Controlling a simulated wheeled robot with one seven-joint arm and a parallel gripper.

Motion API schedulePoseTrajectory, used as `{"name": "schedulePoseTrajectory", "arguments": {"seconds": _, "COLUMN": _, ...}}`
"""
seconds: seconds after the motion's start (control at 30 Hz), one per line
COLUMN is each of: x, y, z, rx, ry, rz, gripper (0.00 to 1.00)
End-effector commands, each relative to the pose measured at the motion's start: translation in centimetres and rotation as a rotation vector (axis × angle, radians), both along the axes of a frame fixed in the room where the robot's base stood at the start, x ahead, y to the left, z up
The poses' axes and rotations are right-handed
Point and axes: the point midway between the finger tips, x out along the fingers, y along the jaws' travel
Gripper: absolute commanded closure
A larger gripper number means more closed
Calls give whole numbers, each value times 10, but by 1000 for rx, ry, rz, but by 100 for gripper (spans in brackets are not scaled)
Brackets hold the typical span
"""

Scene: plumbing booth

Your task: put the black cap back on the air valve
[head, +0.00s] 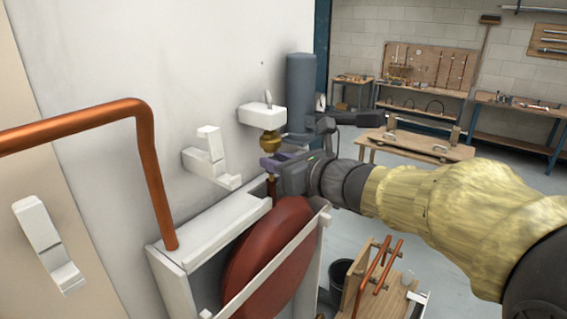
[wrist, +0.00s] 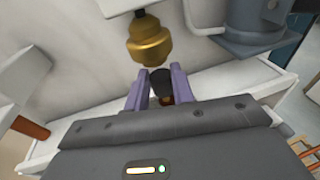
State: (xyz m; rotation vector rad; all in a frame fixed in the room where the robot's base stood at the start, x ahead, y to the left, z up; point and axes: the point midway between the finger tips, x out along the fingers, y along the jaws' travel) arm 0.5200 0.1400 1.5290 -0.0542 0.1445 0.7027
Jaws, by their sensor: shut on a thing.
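My gripper (head: 275,162) is shut on the black cap (wrist: 160,80), which sits between the two purple fingers in the wrist view (wrist: 160,88). In the head view the fingers hide the cap. A brass fitting (head: 270,142), which looks like the air valve, is just above the fingers under a white bracket. It also shows in the wrist view (wrist: 150,42), above the cap with a small gap in the picture. A copper-coloured piece (wrist: 167,98) shows below the cap; I cannot tell whether the two touch.
A white bracket (head: 262,115) is fixed to the wall, with white hooks (head: 208,160) left of it. A white frame (head: 215,232) with a red round vessel (head: 265,250) stands below. A copper pipe (head: 155,185) rises at left. A grey cylinder (head: 300,85) stands behind.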

Motion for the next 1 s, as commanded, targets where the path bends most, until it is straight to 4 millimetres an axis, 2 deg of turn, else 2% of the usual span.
{"name": "schedulePoseTrajectory", "arguments": {"seconds": 0.57, "x": 2, "y": 3, "z": 0, "rx": 1, "ry": 0, "rz": -1, "gripper": 100}}
{"name": "schedulePoseTrajectory", "arguments": {"seconds": 1.0, "x": 2, "y": 3, "z": -12, "rx": 3, "ry": -3, "rz": -25, "gripper": 100}}
